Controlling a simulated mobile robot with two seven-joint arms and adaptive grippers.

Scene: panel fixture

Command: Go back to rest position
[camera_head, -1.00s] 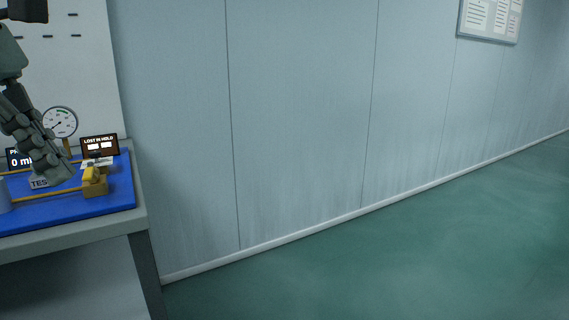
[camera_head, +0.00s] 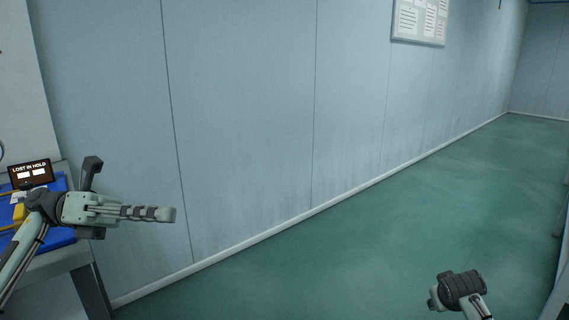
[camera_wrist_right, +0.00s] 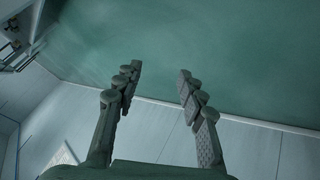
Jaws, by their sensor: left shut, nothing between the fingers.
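My left gripper (camera_head: 168,214) is at the left of the head view, in front of the wall and just right of the panel bench. Its fingers are together, point right and hold nothing. My right gripper (camera_wrist_right: 160,76) shows in the right wrist view with its two fingers well apart and only floor and wall behind them. In the head view, part of my right arm shows at the bottom right, but its fingers cannot be made out there.
The bench's blue top (camera_head: 60,237) and a dark "LOST IN HOLD" display (camera_head: 30,173) are at the left edge, partly behind my left arm. A pale panelled wall (camera_head: 245,110) carries a notice board (camera_head: 420,20). The green floor (camera_head: 400,230) is clear in the middle.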

